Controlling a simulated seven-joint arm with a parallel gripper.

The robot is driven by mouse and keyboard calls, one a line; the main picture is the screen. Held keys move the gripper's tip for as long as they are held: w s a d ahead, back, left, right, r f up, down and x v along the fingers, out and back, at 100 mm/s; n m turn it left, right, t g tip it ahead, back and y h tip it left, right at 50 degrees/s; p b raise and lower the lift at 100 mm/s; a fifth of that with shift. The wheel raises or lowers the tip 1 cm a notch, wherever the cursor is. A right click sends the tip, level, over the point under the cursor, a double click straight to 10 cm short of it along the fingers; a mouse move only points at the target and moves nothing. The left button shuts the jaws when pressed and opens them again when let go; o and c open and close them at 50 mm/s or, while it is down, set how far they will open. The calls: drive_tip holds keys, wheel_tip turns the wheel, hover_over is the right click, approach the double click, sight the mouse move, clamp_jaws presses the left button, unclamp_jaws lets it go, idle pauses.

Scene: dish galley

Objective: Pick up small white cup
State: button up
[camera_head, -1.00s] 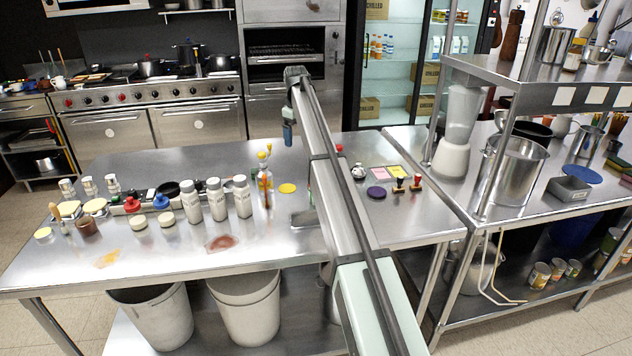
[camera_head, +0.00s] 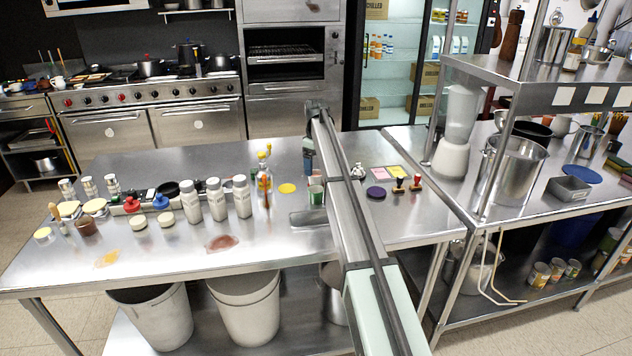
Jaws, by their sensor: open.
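A small cup-like vessel (camera_head: 316,191), pale at the top with green on its side, stands on the steel table just left of my arm. Whether it is the small white cup is hard to tell at this size. Another small white cup (camera_head: 58,81) shows on the far left counter. My gripper (camera_head: 308,172) points down above the table, just behind and above the pale-green vessel. It is open and holds nothing that I can see. Its fingertips are small and partly hidden by my arm.
White shaker bottles (camera_head: 216,199) and a yellow-topped bottle (camera_head: 264,172) stand left of my gripper. A yellow disc (camera_head: 287,188) lies close by. A purple disc (camera_head: 376,193) and stamps (camera_head: 398,185) lie to the right.

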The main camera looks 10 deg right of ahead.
sight(316, 175)
drive_tip(key=shift+s+f, duration=0.15)
drive_tip(key=shift+f, duration=2.5)
drive_tip(key=shift+c, duration=0.4)
drive_tip(key=c, duration=1.2)
drive_tip(key=shift+r, duration=0.25)
drive_tip(key=shift+r, duration=4.7)
drive_tip(key=shift+r, duration=0.1)
